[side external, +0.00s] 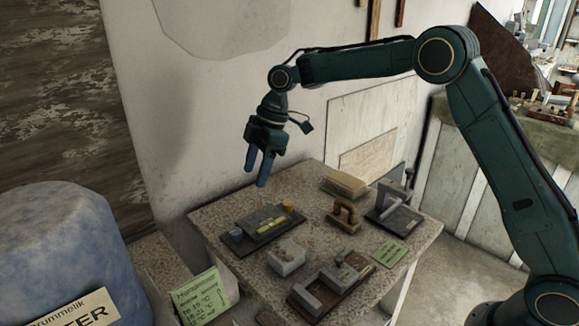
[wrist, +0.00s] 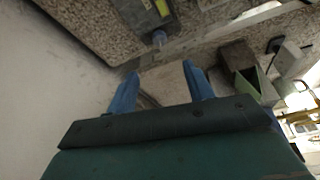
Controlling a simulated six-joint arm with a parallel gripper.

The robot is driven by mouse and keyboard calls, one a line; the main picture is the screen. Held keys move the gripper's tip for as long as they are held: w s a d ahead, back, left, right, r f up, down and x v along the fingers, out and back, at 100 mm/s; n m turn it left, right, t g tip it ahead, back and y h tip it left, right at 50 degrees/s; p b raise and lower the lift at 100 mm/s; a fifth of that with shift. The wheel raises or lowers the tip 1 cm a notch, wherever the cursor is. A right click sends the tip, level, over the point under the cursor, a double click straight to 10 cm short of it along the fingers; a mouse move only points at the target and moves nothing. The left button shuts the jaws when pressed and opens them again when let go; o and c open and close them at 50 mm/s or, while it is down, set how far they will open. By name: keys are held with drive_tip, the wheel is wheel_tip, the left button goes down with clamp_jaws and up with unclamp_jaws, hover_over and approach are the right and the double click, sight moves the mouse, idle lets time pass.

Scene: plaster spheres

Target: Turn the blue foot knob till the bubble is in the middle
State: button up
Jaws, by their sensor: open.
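A dark levelling plate lies on the speckled stone-topped table, with a yellow bubble vial (side external: 272,226) on it. The blue foot knob (side external: 236,234) is at the plate's left end and also shows in the wrist view (wrist: 159,38), beyond my fingertips. An orange-brown knob (side external: 287,206) is at the plate's far right corner. The bubble is too small to make out. My gripper (side external: 257,172) hangs above the table's back left part, blue fingers pointing down, apart and empty. In the wrist view its fingers (wrist: 162,84) touch nothing that I can see.
A pale block (side external: 286,257) stands close in front of the plate. A wooden handled tool (side external: 345,216), a sponge-like block (side external: 344,185), a dark clamp device (side external: 395,207) and a tray with blocks (side external: 327,287) share the tabletop (side external: 215,213). The wall is close behind.

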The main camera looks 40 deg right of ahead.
drive_tip(key=s+d+r+m+t+h, duration=0.1)
drive_tip(key=s+d+r+m+h, duration=0.1)
drive_tip(key=s+r, duration=0.8)
drive_tip(key=shift+d+r+m+h, duration=0.35)
drive_tip(key=shift+r+m+h, duration=0.15)
drive_tip(key=shift+r, duration=0.1)
drive_tip(key=n+g+y, duration=0.2)
drive_tip(key=n+y, duration=0.2)
drive_tip(key=n, duration=0.1)
hover_over(236, 230)
drive_tip(key=d, duration=0.6)
wheel_tip(236, 230, down, 14)
drive_tip(key=shift+w+a, duration=0.1)
drive_tip(key=x, duration=1.3)
drive_tip(key=shift+a+f, duration=0.1)
drive_tip(key=shift+f, duration=0.2)
